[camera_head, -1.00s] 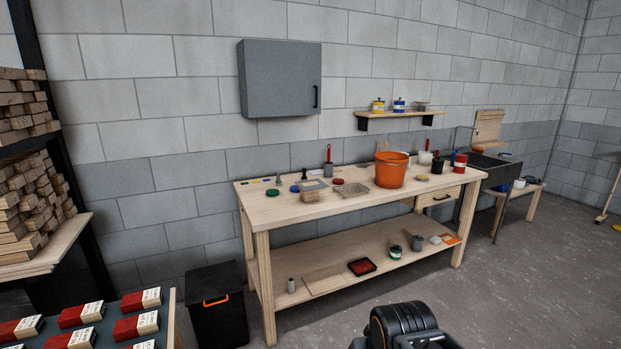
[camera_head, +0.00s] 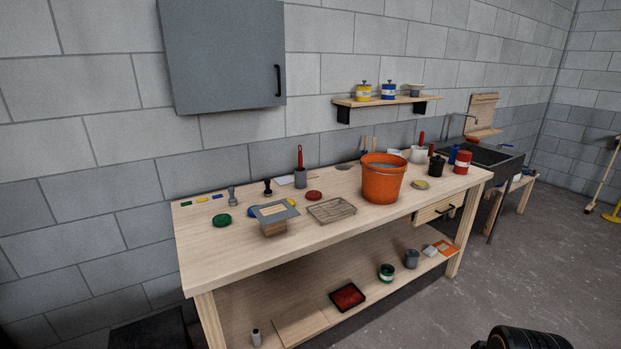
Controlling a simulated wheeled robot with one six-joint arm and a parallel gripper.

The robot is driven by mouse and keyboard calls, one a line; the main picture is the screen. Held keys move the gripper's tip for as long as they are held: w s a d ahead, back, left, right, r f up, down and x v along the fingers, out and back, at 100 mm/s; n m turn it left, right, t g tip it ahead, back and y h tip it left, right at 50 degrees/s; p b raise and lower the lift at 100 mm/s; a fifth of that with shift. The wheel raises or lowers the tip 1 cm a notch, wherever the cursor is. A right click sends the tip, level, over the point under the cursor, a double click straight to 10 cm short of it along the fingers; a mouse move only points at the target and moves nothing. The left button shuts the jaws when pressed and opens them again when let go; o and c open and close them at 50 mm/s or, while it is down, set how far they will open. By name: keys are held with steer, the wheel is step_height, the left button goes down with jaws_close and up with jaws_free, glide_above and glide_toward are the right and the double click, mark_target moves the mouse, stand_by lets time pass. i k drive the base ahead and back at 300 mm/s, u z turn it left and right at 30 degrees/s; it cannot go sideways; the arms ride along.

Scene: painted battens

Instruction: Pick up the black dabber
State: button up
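The black dabber (camera_head: 268,187) appears to be the small dark, knob-topped thing upright on the workbench top (camera_head: 225,258), toward the back left. A similar grey dabber-like thing (camera_head: 232,196) stands to its left. A grey plate with a cut-out (camera_head: 286,212), resting on a wooden block (camera_head: 274,229), lies in front of the black dabber. My gripper is not in view. Only a dark part of my arm shows at the bottom right, well apart from the dabber.
An orange bucket (camera_head: 382,184), a wire-like tray (camera_head: 332,210), a green lid (camera_head: 222,220) and a red lid (camera_head: 314,195) are on the bench. A grey cabinet (camera_head: 222,55) hangs above. Open floor (camera_head: 560,250) lies to the right.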

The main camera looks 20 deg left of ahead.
mark_target(268, 192)
steer(key=u, duration=0.05)
steer(key=i, duration=1.1)
steer(key=u, duration=0.8)
steer(key=i, duration=0.7)
steer(key=u, duration=0.85)
